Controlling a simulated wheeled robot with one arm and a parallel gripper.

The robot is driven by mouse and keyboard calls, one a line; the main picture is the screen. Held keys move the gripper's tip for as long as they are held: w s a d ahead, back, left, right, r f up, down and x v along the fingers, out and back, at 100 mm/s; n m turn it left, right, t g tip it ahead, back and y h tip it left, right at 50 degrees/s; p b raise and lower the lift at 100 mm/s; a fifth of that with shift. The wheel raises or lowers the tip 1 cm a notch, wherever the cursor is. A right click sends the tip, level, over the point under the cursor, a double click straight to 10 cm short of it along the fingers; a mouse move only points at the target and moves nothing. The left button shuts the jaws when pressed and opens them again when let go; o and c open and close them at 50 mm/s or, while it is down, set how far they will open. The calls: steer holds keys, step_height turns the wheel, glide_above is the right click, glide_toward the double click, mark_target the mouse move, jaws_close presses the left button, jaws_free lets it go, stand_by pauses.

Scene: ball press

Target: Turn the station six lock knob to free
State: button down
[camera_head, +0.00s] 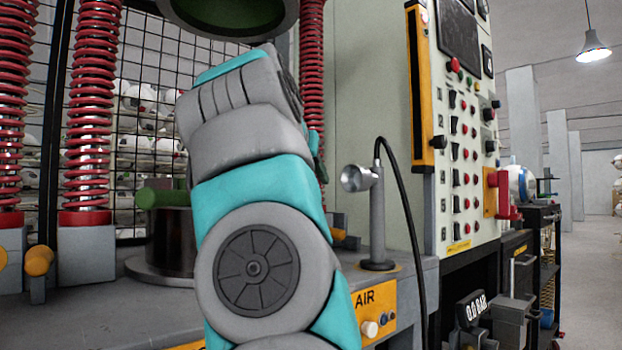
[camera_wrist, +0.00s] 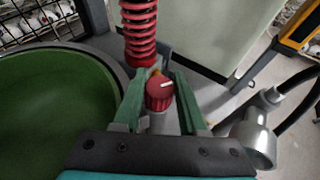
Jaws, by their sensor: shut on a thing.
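In the wrist view, a red ribbed knob (camera_wrist: 159,93) sits between the green fingers of my gripper (camera_wrist: 160,76). A white mark on its top points right and slightly up. My gripper is shut on the knob, with one finger on each side. No label for lock or free is readable here. In the head view my arm hides the knob, and only a little dark green of my gripper (camera_head: 318,157) shows past the wrist.
A green round mould (camera_wrist: 55,115) lies left of the fingers, and a red spring (camera_wrist: 139,35) stands just beyond. A grey nozzle (camera_wrist: 252,138) with a black hose is close on the right. In the head view, a control panel (camera_head: 457,215) with numbered switches stands right.

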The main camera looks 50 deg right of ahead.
steer(key=shift+n+t+y, duration=1.1)
steer(key=shift+n+t, duration=0.5)
steer(key=shift+n+p, duration=0.3)
steer(key=shift+p, duration=0.05)
steer(key=shift+c, duration=2.2)
jaws_free()
steer(key=shift+a+r+y, duration=0.1)
steer(key=shift+y, duration=0.2)
